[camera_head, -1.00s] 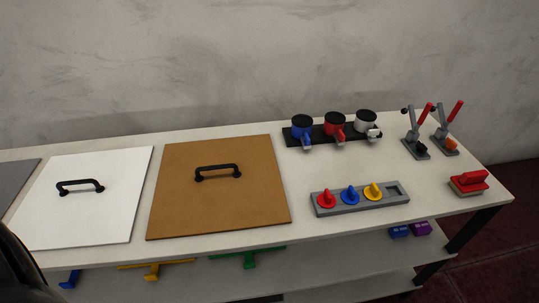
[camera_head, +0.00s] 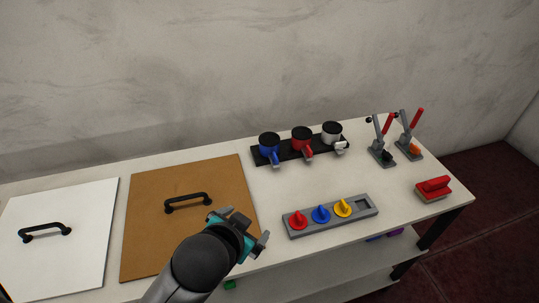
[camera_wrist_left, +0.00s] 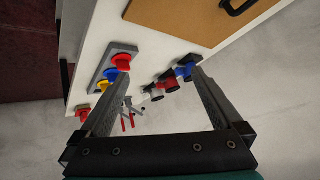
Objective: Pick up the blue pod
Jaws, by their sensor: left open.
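A blue pod-like piece with a raised grip (camera_head: 321,214) sits in a grey tray (camera_head: 338,221) between a red one (camera_head: 298,219) and a yellow one (camera_head: 343,207). It also shows in the wrist view (camera_wrist_left: 110,74), partly covered by its neighbours. I cannot tell for certain which of these is the pod. My left gripper (camera_head: 246,226) is open and empty, left of the grey tray and near the brown board. My right gripper is not in view.
Lever clamps (camera_head: 382,153) and a red-handled block (camera_head: 433,188) stand at the right. A brown board with handle (camera_head: 145,235) lies left. Table between rack and tray is clear.

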